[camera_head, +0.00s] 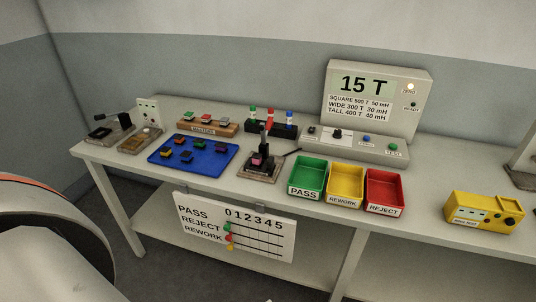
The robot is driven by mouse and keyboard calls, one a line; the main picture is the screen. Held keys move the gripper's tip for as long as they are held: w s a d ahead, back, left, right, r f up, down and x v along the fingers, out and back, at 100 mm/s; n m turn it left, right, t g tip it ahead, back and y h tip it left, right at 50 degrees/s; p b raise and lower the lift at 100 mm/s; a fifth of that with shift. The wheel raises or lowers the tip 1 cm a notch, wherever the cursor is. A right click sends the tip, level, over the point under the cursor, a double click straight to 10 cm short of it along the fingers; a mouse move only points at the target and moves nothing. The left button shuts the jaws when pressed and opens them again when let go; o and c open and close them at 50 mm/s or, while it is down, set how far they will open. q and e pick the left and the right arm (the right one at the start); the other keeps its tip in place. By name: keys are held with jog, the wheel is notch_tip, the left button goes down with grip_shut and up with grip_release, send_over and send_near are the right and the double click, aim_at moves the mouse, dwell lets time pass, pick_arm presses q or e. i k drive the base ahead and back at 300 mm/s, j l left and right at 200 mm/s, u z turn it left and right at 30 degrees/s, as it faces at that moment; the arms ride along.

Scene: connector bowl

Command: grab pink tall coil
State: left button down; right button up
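A small pink piece (257,160) sits in a dark press-like fixture (262,169) in the middle of the table; it is too small to tell whether it is a tall coil. A blue tray (222,168) to its left holds several small dark, orange and reddish coil-like pieces. A wooden masters block (232,131) behind the tray carries green, red and grey pieces. Neither of my grippers can be made out in the head view.
Green (308,178), yellow (345,185) and red (385,192) bins stand right of the fixture. A tester (362,144) reading "15 T" is behind them. A yellow box (484,214) is at right. A counting board (237,226) hangs on the table's front.

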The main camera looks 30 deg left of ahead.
aim_at(256, 157)
jog(key=j, duration=1.7)
